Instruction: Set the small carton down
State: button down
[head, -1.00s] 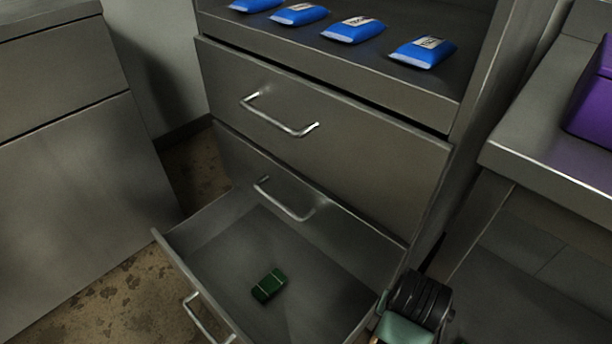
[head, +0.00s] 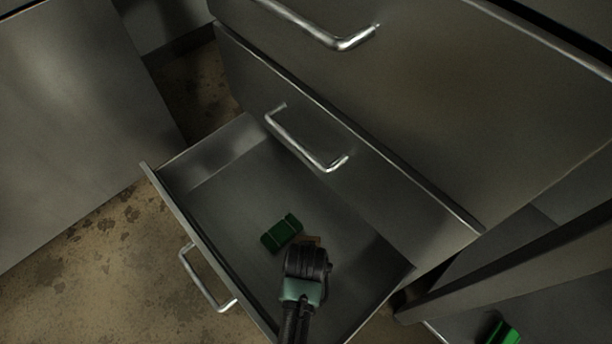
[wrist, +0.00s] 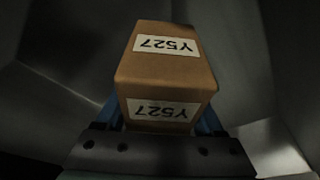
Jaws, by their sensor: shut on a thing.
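The small carton is a brown box with white labels reading Y527; it fills the middle of the wrist view (wrist: 167,80). My gripper (wrist: 165,118) is shut on it, with blue fingers at its two sides. In the head view my dark wrist hangs over the open bottom drawer (head: 222,205). Only a small brown part of the carton (head: 312,240) shows there, past the wrist, close to a green block. Whether the carton touches the drawer floor I cannot tell.
The green block (head: 281,233) lies on the drawer floor. Closed drawers with metal handles (head: 305,140) rise behind the open one. Bare drawer floor shows left of the green block and to the right of my wrist. A bright green thing (head: 503,332) is at the lower right.

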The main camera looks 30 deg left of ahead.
jog(key=shift+f+b, duration=1.85)
jog(key=shift+f, duration=1.2)
jog(key=shift+f, duration=0.2)
grip_release()
jog(key=p+v, duration=0.8)
jog(key=v, duration=0.4)
jog(key=shift+w+r, duration=0.1)
jog(key=shift+r, duration=0.1)
